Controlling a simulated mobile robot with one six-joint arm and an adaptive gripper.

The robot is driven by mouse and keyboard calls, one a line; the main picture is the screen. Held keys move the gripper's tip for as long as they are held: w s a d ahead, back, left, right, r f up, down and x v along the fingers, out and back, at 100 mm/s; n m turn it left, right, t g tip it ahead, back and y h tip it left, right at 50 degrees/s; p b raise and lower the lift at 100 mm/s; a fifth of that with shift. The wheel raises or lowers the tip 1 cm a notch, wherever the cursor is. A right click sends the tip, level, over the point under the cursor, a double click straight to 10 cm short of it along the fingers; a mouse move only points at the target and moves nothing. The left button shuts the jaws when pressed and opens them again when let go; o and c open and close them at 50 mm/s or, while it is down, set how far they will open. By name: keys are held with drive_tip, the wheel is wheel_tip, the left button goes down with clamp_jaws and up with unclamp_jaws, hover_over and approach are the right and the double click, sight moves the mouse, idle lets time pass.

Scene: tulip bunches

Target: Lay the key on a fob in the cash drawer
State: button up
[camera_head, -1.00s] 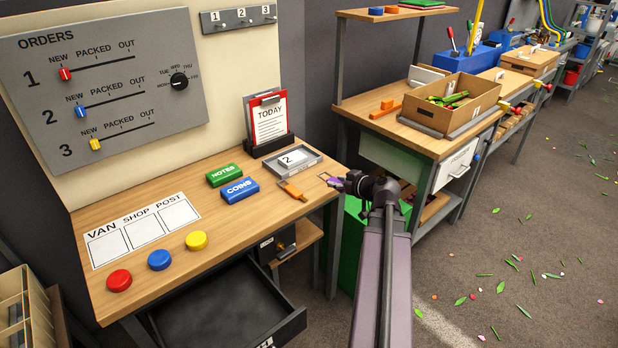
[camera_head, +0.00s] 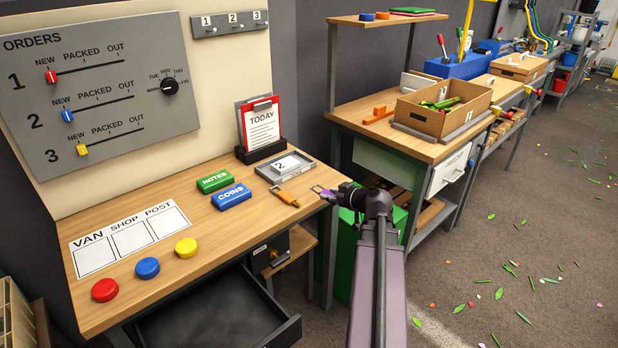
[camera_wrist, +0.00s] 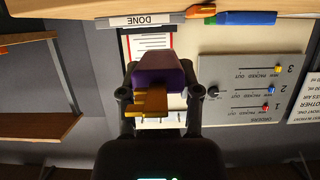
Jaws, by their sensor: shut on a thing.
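My gripper (camera_head: 335,195) is shut on a purple fob (camera_wrist: 158,72) with a yellow-brass key part (camera_wrist: 150,100), seen between the fingers in the wrist view. The purple fob also shows at the fingertips in the head view (camera_head: 323,191), by the right end of the wooden desk (camera_head: 240,230). The dark cash drawer (camera_head: 290,333) stands pulled open under the desk front, to the left of and below my gripper. The visible part of its floor looks bare; the picture's bottom edge cuts it off.
An orange tagged item (camera_head: 284,196) lies on the desk near the grey tray (camera_head: 300,165). Green NOTES (camera_head: 214,182) and blue COINS (camera_head: 231,196) blocks lie left of it. Red, blue and yellow discs line the desk front. A green bin stands below my gripper.

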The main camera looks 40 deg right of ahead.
drive_tip(key=w+d, duration=0.1)
drive_tip(key=w, duration=0.3)
drive_tip(key=w+d, duration=0.2)
drive_tip(key=w, duration=0.2)
drive_tip(key=w+d+f+b, duration=0.1)
drive_tip(key=w, duration=0.3)
drive_tip(key=shift+d+f, duration=0.1)
drive_tip(key=shift+d, duration=0.2)
drive_tip(key=shift+w+d, duration=0.15)
drive_tip(key=shift+w, duration=0.05)
drive_tip(key=shift+w+d+f+b, duration=0.2)
drive_tip(key=shift+w+f+b, duration=0.15)
drive_tip(key=shift+w, duration=0.2)
drive_tip(key=shift+w+d+f+b, duration=0.2)
drive_tip(key=shift+w+f+b, duration=0.1)
drive_tip(key=shift+w, duration=0.2)
drive_tip(key=shift+s+f+b, duration=0.1)
drive_tip(key=shift+f+b, duration=0.95)
drive_tip(key=shift+b, duration=0.05)
drive_tip(key=shift+f, duration=0.25)
drive_tip(key=o, duration=1)
drive_tip(key=shift+r, duration=0.1)
drive_tip(key=shift+o, duration=0.2)
drive_tip(key=shift+s, duration=0.1)
